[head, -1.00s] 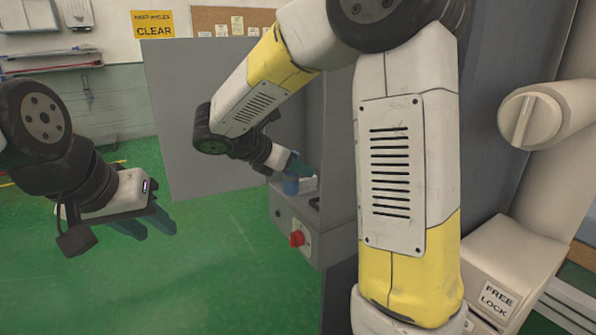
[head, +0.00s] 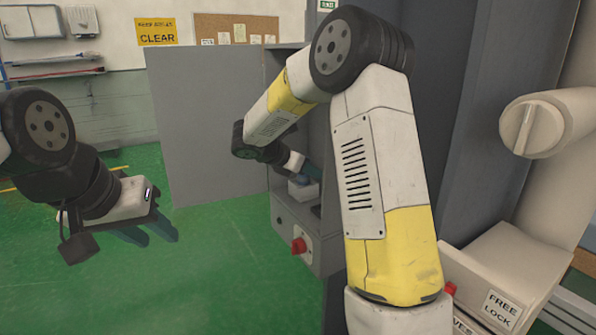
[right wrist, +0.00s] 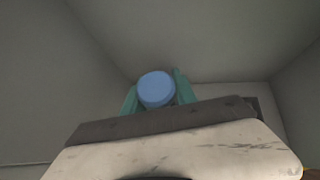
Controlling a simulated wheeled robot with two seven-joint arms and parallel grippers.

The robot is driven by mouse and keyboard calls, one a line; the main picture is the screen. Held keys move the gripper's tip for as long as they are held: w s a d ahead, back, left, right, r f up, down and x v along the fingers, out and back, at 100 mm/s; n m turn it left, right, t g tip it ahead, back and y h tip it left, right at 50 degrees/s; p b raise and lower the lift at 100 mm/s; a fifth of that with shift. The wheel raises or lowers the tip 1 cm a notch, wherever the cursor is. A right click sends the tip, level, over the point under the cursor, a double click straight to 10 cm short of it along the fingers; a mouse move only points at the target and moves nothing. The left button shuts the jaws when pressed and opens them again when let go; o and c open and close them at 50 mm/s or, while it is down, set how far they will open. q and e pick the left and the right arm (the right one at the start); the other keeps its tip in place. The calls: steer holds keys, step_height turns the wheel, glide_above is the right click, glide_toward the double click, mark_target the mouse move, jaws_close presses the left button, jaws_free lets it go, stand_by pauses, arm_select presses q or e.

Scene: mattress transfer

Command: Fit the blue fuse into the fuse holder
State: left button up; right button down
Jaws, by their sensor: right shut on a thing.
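The blue fuse shows as a round blue cap (right wrist: 156,89) between the two teal fingers of my right gripper (right wrist: 158,92) in the right wrist view; its lower part is hidden. In the head view the right gripper (head: 311,172) is inside the open grey cabinet, with the small blue fuse (head: 302,180) at it. A pale block, perhaps the fuse holder (head: 304,192), lies just below; I cannot tell whether the fuse touches it. My left gripper (head: 150,230) is open and empty over the green floor, well away from the cabinet.
The grey cabinet (head: 284,210) has a red knob (head: 299,245) on its lower front. Its door (head: 206,125) stands open to the left. My right arm hides part of the cabinet. The green floor on the left is clear.

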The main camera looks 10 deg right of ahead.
steer(key=shift+f, duration=0.1)
steer(key=c, duration=1)
jaws_free()
steer(key=shift+r, duration=0.2)
steer(key=v, duration=1.2)
steer(key=shift+s+a+f, duration=0.1)
